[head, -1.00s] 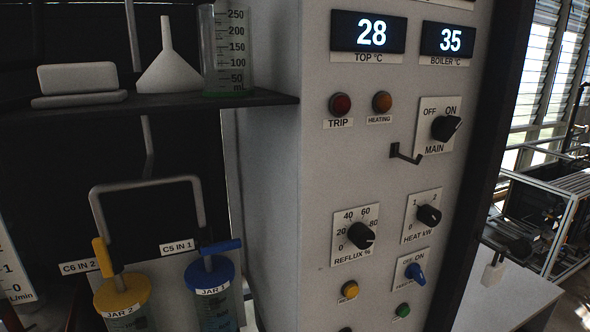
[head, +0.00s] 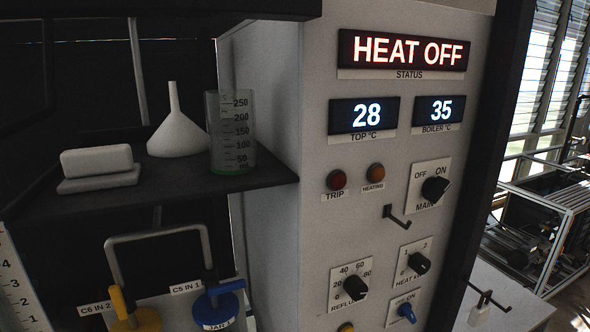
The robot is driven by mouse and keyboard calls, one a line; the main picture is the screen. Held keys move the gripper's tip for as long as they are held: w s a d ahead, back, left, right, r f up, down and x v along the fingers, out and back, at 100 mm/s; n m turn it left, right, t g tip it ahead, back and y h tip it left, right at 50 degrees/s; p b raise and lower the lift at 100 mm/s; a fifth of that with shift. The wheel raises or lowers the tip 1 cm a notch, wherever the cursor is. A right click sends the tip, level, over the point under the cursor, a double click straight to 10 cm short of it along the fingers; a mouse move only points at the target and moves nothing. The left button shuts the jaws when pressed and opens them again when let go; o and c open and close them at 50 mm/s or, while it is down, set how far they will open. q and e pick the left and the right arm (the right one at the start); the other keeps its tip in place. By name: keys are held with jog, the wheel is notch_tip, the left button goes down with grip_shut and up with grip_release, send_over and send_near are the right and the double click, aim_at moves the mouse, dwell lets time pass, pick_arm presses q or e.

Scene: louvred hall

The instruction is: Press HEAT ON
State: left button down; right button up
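The control panel (head: 315,100) fills the middle of the head view. The TOP display (head: 364,115) shows 28 and the BOILER display (head: 439,110) shows 35. The TRIP lamp (head: 336,180) is dark red and the HEATING lamp (head: 375,174) is dull orange. The MAIN knob (head: 435,190) is black. Below are the REFLUX knob (head: 355,287), the HEAT kW knob (head: 419,263) and a blue knob (head: 406,312). An amber button (head: 346,328) is cut by the bottom edge; no HEAT ON label is readable. Neither gripper is in view.
A dark shelf (head: 200,193) at left holds a white funnel (head: 178,135), a measuring cylinder (head: 231,135) and a white block (head: 97,160). A hook (head: 397,216) sticks out from the panel.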

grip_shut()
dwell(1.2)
